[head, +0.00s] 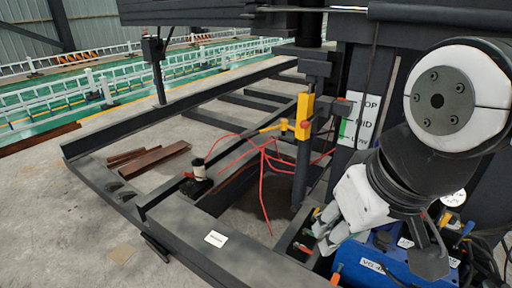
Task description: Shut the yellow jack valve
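A yellow block-shaped fitting (304,117) is on the upright dark post left of the TOP/MID/LOW sign. A small yellow lever-like part (274,127) sticks out to its left, with a red piece beside it. I cannot tell for sure which part is the jack valve, or whether it is open or shut. My gripper (327,237) is lower and to the right, pointing down beside a blue box. It is apart from the yellow fitting. Its fingertips are small and unclear, so its opening cannot be judged.
Red hoses (264,180) hang around the post. A dark steel frame (210,238) surrounds the area. Rusty bars (150,158) lie on the floor inside it. White railings (120,82) stand behind.

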